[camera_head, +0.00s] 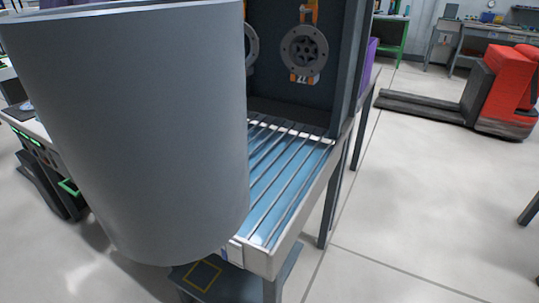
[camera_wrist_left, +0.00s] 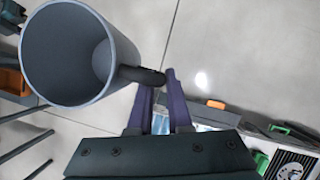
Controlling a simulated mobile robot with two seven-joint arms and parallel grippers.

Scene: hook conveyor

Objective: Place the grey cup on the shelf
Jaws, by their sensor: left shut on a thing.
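The grey cup (camera_head: 130,130) fills the left part of the head view, close to the camera, and hides much behind it. In the left wrist view the cup (camera_wrist_left: 45,55) shows its open rim and empty inside, with a dark handle on its right side. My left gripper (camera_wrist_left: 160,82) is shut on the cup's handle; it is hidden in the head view. I cannot tell which surface is the shelf. My right gripper is not in view.
A conveyor with blue slats and a white edge (camera_head: 262,258) stands just beyond the cup. A dark upright panel with round grey parts (camera_head: 304,50) rises behind it. A red pallet truck (camera_head: 497,92) is at the right. The floor between is clear.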

